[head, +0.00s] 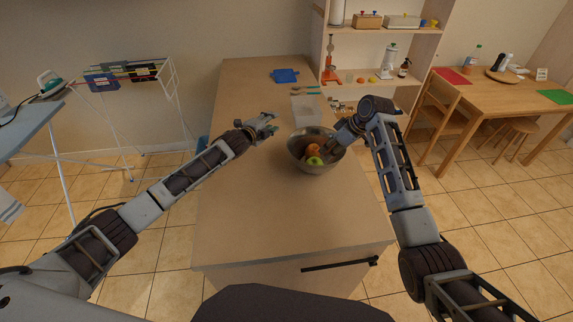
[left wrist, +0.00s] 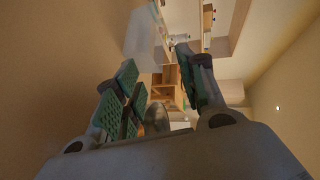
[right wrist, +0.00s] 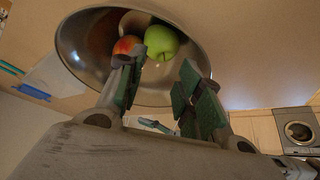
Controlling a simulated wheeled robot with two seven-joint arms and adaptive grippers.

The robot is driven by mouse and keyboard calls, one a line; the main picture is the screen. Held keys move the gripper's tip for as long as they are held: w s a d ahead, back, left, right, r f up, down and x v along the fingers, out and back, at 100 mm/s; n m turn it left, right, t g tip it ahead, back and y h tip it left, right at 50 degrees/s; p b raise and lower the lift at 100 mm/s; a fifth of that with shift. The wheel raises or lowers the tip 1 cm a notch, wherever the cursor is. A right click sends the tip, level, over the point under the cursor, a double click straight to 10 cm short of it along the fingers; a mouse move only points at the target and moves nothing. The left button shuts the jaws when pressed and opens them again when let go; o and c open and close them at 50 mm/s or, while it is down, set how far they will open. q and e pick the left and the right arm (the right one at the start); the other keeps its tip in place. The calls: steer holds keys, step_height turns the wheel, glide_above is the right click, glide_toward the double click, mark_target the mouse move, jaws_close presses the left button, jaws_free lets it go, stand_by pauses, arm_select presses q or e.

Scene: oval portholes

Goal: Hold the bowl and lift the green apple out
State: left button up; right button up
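A metal bowl (head: 297,157) stands on the wooden counter. In it, the green apple (head: 314,161) lies at the near side, beside a red-orange fruit (head: 313,148). The right wrist view shows the bowl (right wrist: 76,48), the green apple (right wrist: 161,42) and the red-orange fruit (right wrist: 126,46) from close up. My right gripper (right wrist: 160,85) is open at the bowl's right side, its fingers apart with nothing between them; one finger overlaps the red-orange fruit in view. My left gripper (head: 268,127) is open and empty, left of the bowl and apart from it; its spread fingers show in the left wrist view (left wrist: 160,85).
On the counter behind the bowl lie a pale tray (head: 306,109), green utensils and a blue item (head: 285,76). A shelf (head: 385,59) stands behind. The counter in front of the bowl is clear. A dining table (head: 510,92) is at the right.

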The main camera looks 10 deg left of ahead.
mark_target(290, 146)
arm_select(q)
steer(key=s+d+r+m, duration=0.3)
steer(key=s+d+m, duration=0.5)
steer(key=s+d, duration=0.5)
steer(key=s+a+f+m+y, duration=0.2)
steer(key=s+a+f+y, duration=0.1)
steer(key=s+y, duration=0.3)
steer(key=shift+s+g, duration=0.4)
steer(key=shift+s, duration=0.75)
steer(key=shift+w+f, duration=0.1)
steer(key=shift+x, duration=6.85)
steer(key=shift+a, duration=0.1)
